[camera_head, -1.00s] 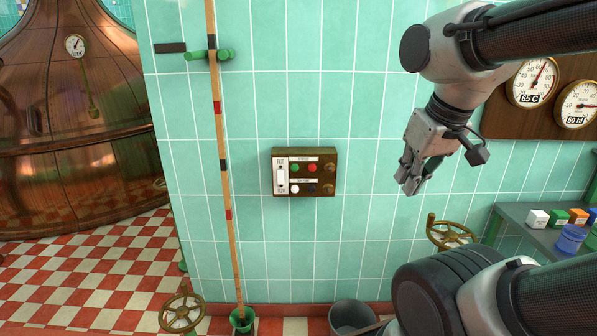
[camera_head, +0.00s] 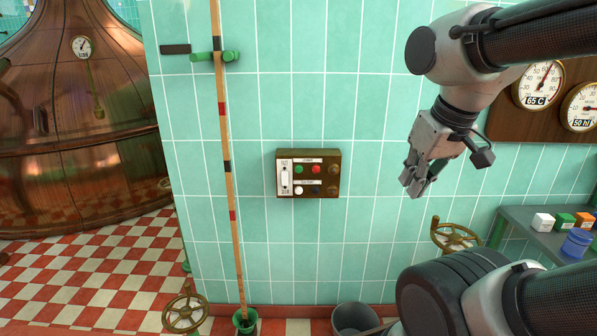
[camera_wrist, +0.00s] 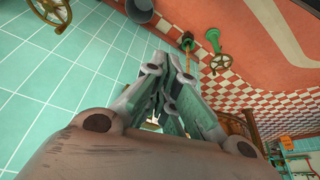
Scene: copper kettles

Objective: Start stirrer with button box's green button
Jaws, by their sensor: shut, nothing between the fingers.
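The button box (camera_head: 308,173) is a brown box mounted on the green tiled wall, near the middle of the head view. Its green button (camera_head: 299,169) is in the upper row, left of a red button (camera_head: 315,169). A white button (camera_head: 298,190) and a dark one sit in the lower row, with a white switch plate at the left. My gripper (camera_head: 414,187) is shut and empty, to the right of the box and apart from it. It also shows in the wrist view (camera_wrist: 172,70). The box cannot be made out in the wrist view.
A striped wooden pole (camera_head: 228,170) stands left of the box in a green cup. A brass handwheel (camera_head: 455,236) and a shelf (camera_head: 520,216) with small boxes are at right. A grey bucket (camera_head: 352,318) stands below. A copper kettle (camera_head: 75,120) is at far left.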

